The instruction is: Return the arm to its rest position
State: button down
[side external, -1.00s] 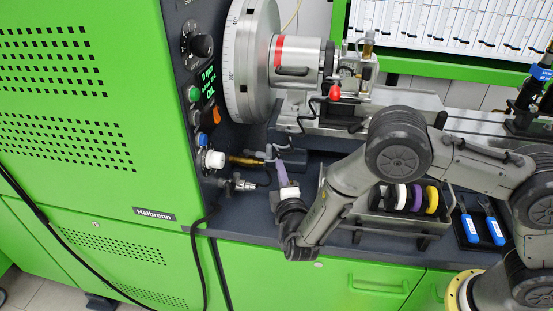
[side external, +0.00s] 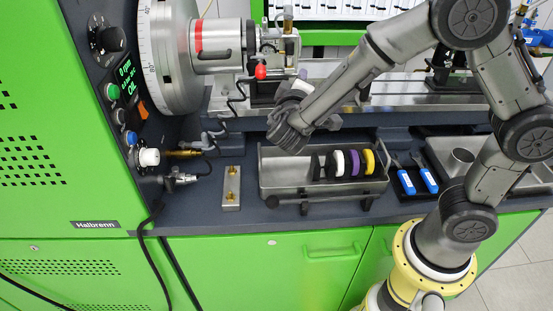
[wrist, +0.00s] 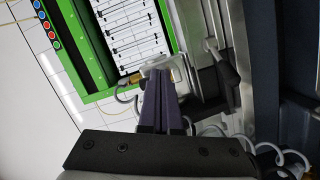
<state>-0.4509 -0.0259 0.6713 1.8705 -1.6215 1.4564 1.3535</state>
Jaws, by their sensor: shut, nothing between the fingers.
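My gripper (wrist: 159,78) shows in the wrist view as two purple fingers pressed together, with nothing between them. In the side view my arm is folded up, its wrist raised above the left part of the metal tray (side external: 272,180). There the fingertips are mostly hidden behind my own arm. In the wrist view the fingers point toward a green-framed panel (wrist: 88,50) with a white chart; metal fittings sit close beside and behind the tips. I cannot tell how far off they are.
The tray holds black, white, purple and yellow discs (side external: 352,163). Blue-handled tools (side external: 407,182) lie to its right. A small metal block (side external: 232,188) stands left of the tray. The green cabinet with control panel (side external: 125,80) and the large round dial (side external: 165,60) stand left.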

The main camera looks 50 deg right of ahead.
jog(key=s+d+r+m+g+y, duration=0.1)
jog(key=s+d+r+m+g, duration=0.35)
jog(key=s+d, duration=0.4)
jog(key=s+f+m+g+y, duration=0.25)
jog(key=s+y, duration=0.25)
jog(key=s, duration=0.8)
jog(key=s+a+f+n+t+y, duration=0.1)
jog(key=a+n+y, duration=0.1)
jog(key=a+y, duration=0.2)
jog(key=s+a+f+n+t+y, duration=0.1)
jog(key=a+f+n+t+y, duration=0.1)
jog(key=a, duration=0.7)
jog(key=n+y, duration=0.1)
jog(key=y, duration=0.1)
jog(key=shift+s+y, duration=0.3)
jog(key=shift+s, duration=0.1)
